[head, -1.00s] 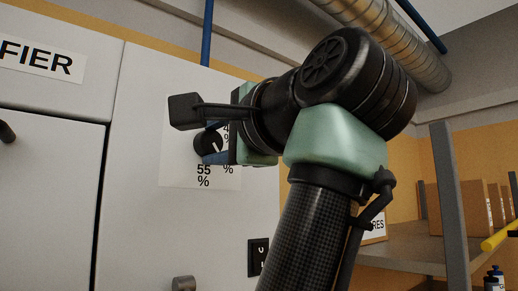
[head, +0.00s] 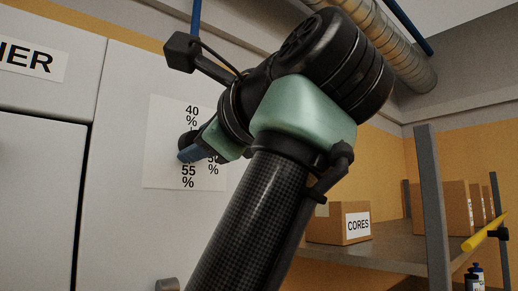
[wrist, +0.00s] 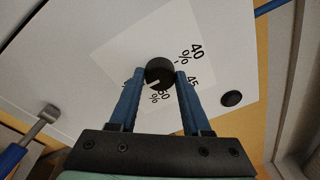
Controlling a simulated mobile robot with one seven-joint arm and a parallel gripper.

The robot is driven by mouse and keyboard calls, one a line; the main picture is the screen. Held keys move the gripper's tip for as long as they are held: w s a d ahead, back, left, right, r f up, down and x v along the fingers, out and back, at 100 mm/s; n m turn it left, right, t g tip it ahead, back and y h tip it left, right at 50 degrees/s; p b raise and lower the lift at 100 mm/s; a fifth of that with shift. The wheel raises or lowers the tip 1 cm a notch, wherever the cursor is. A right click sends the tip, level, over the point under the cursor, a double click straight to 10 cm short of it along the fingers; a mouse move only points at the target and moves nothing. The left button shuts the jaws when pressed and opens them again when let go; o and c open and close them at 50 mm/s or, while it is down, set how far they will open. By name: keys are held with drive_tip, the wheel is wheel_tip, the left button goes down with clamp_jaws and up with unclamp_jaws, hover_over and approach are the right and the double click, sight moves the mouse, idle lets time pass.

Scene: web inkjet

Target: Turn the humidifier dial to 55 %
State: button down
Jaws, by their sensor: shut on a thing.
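The humidifier dial (head: 185,141) is a round black knob on a white scale sheet (head: 165,110) on the cabinet front. The sheet reads 40 % at the top, 50 % at lower right and 55 % at the bottom; my gripper hides 45 % in the head view. My gripper (wrist: 159,74) has its blue fingers on both sides of the dial (wrist: 160,66), shut on it, and is tilted down to the left. In the wrist view the dial's white mark points near the 50 % label, toward the 55 % side. The left finger covers part of the label there.
The cabinet (head: 120,150) has a sign ending in "IER" (head: 30,60) at upper left. A dark round fitting (wrist: 231,98) sits beside the sheet in the wrist view. At right, a shelf (head: 375,250) bears a box marked CORES (head: 340,224).

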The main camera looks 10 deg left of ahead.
idle(0.4)
drive_tip(key=shift+c, duration=1.8)
unclamp_jaws()
drive_tip(key=b+v, duration=0.9)
drive_tip(key=v, duration=0.4)
